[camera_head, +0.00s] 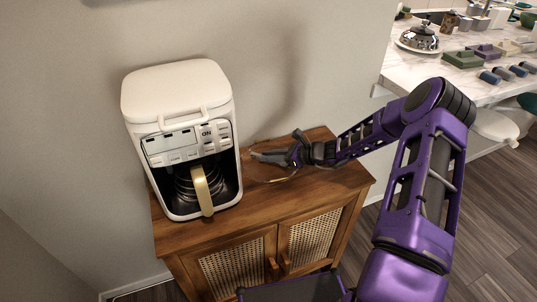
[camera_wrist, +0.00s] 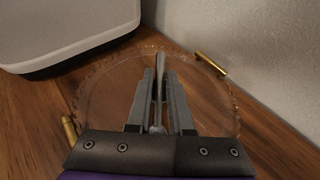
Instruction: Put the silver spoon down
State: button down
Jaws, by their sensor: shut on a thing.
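My gripper (camera_head: 262,156) is low over the cabinet top, just right of the coffee maker. In the wrist view my gripper (camera_wrist: 158,80) is shut on the silver spoon (camera_wrist: 160,63), a thin grey piece seen nearly edge-on between the fingers. The spoon is too small to make out in the head view. Below the fingers lies a clear round glass tray (camera_wrist: 88,80) with a scalloped rim and brass handles (camera_wrist: 211,64). I cannot tell whether the spoon touches the tray.
The wooden cabinet (camera_head: 225,228) with cane doors stands against the wall. A white coffee maker (camera_head: 180,95) with a gold handle fills its left side; it also shows in the wrist view (camera_wrist: 65,30). The cabinet top's right end is clear. A marble counter (camera_head: 400,70) stands at the right.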

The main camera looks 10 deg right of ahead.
jog(key=c, duration=0.7)
grip_release()
jog(key=shift+c, duration=0.2)
notch_tip(320, 180, up, 7)
jog(key=p, duration=0.4)
jog(key=shift+p, duration=0.4)
